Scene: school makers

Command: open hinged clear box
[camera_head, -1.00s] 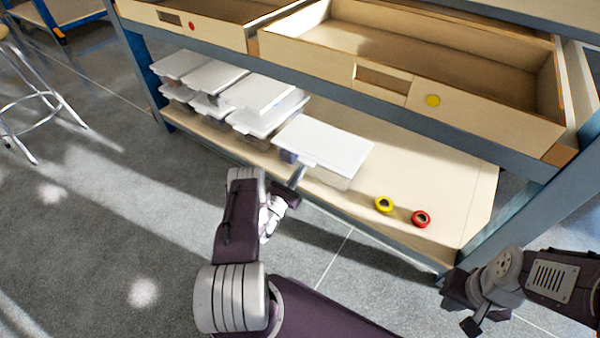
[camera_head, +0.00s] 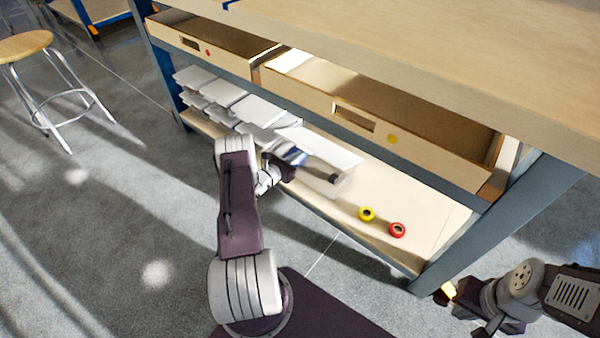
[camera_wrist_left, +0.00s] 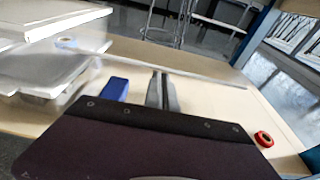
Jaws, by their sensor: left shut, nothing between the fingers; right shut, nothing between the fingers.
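A clear box (camera_head: 343,188) with a flat white lid (camera_head: 325,148) sits on the lower shelf, right of several similar lidded boxes. My right gripper (camera_head: 490,327) is shut and empty at bottom right, away from the shelf.
Several stacked lidded boxes (camera_head: 240,105) stand to the left. A yellow ring (camera_head: 367,214) and a red ring (camera_head: 397,230) lie on the shelf (camera_head: 430,225), right of the box. Open wooden drawers (camera_head: 400,140) and the tabletop (camera_head: 420,70) overhang it. A stool (camera_head: 28,45) stands far left.

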